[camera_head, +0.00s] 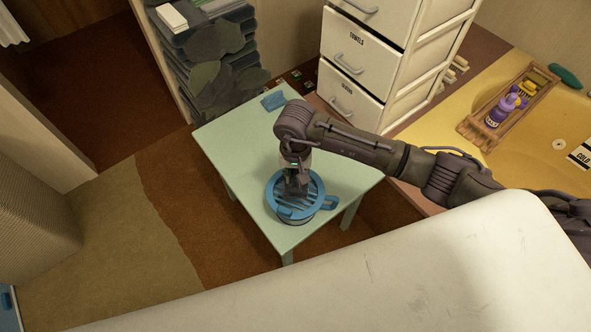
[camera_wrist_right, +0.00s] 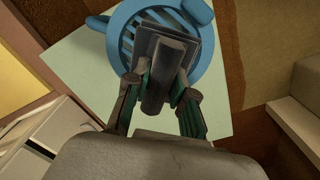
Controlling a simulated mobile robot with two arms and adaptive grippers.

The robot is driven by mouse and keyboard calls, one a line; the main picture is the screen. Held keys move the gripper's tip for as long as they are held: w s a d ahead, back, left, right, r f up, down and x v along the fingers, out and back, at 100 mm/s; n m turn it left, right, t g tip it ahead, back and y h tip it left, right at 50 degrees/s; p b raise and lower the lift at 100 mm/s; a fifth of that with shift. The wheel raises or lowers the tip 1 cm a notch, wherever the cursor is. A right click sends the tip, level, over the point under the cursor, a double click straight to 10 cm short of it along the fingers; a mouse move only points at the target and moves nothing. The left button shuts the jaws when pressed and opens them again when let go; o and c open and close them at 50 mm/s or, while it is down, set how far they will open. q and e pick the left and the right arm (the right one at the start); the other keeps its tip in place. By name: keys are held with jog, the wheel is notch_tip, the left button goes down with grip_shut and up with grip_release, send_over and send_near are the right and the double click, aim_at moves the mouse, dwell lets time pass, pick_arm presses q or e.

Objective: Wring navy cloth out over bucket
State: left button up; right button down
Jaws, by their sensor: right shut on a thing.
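A blue round bucket (camera_head: 318,184) with a slatted top stands on the pale green table (camera_head: 240,140). The slats and rim of the bucket (camera_wrist_right: 122,22) also show in the right wrist view. My right gripper (camera_head: 296,187) points down over the middle of the bucket top. In the right wrist view my right gripper (camera_wrist_right: 160,88) is shut on a dark, flat-looking piece, which I take for the navy cloth (camera_wrist_right: 150,45). The piece overlaps the slats in the picture; whether it touches them I cannot tell. My left gripper is not in view.
A small blue item (camera_head: 273,101) lies at the table's far corner. A white drawer unit (camera_head: 350,60) and a shelf of dark folded cloths (camera_head: 205,45) stand behind. A yellow tub (camera_head: 540,125) with a wooden caddy (camera_head: 490,120) is at right. The table's left part is clear.

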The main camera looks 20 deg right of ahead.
notch_tip(320, 180, down, 5)
jog(key=b, duration=0.2)
jog(key=shift+b, duration=0.35)
jog(key=shift+s+f, duration=0.15)
jog(key=shift+s, duration=0.05)
jog(key=shift+s+f, duration=0.15)
jog(key=shift+f, duration=0.15)
dwell(2.3)
jog(key=shift+w+r+p, duration=0.15)
jog(key=shift+r+p, duration=0.25)
jog(key=shift+r, duration=0.2)
jog(key=shift+w+r+p, duration=0.15)
jog(key=shift+r+p, duration=0.2)
jog(key=shift+r, duration=0.25)
jog(key=shift+r+p, duration=1.65)
jog(key=shift+r, duration=1.35)
